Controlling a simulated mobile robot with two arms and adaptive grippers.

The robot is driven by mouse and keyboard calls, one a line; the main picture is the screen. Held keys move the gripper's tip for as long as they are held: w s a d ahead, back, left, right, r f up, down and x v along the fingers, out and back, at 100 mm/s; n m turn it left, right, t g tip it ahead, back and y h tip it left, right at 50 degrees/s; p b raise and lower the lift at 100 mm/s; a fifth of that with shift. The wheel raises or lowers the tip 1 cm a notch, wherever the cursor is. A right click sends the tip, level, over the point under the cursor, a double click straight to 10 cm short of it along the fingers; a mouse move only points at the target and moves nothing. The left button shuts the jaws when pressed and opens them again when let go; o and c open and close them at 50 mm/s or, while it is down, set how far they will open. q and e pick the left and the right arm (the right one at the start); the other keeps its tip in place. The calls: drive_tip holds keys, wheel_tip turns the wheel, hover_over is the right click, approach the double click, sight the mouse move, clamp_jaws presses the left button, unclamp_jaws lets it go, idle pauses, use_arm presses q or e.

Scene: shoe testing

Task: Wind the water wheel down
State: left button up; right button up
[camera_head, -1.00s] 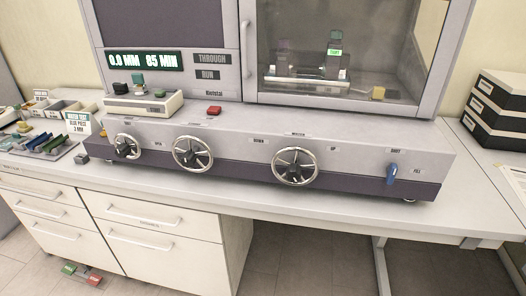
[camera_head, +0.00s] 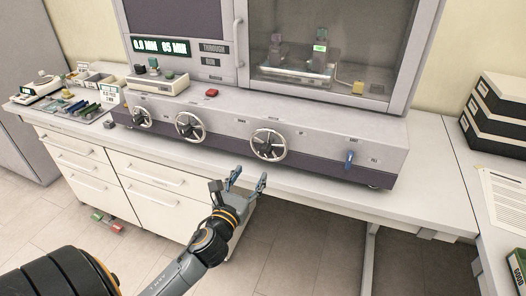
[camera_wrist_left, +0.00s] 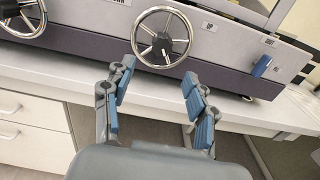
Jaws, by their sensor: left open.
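The rightmost of three spoked handwheels, the wheel (camera_head: 268,145) set between the DOWN and UP labels, is on the sloped front of the grey test machine. It also shows at the top of the left wrist view (camera_wrist_left: 162,42). My left gripper (camera_head: 248,177) is open and empty, in front of and a little below this wheel. In the left wrist view its two blue-padded fingers (camera_wrist_left: 158,78) point toward the wheel's lower rim, one on each side, apart from it. My right gripper is not in view.
The middle wheel (camera_head: 190,126) and a smaller left wheel (camera_head: 141,117) sit on the same front. A blue lever (camera_head: 349,160) is to the right and a red button (camera_head: 211,93) above. The bench edge runs below the machine. Black boxes (camera_head: 497,115) stand at the right.

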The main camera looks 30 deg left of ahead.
sight(264, 154)
use_arm(q)
drive_tip(key=p+x, duration=0.1)
drive_tip(key=x, duration=0.9)
drive_tip(key=shift+w+d+p, duration=0.15)
drive_tip(key=shift+w+p, duration=0.2)
drive_tip(key=shift+w, duration=0.05)
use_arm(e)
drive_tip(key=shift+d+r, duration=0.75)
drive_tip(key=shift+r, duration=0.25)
use_arm(q)
drive_tip(key=c, duration=0.9)
drive_tip(key=shift+c, duration=1.3)
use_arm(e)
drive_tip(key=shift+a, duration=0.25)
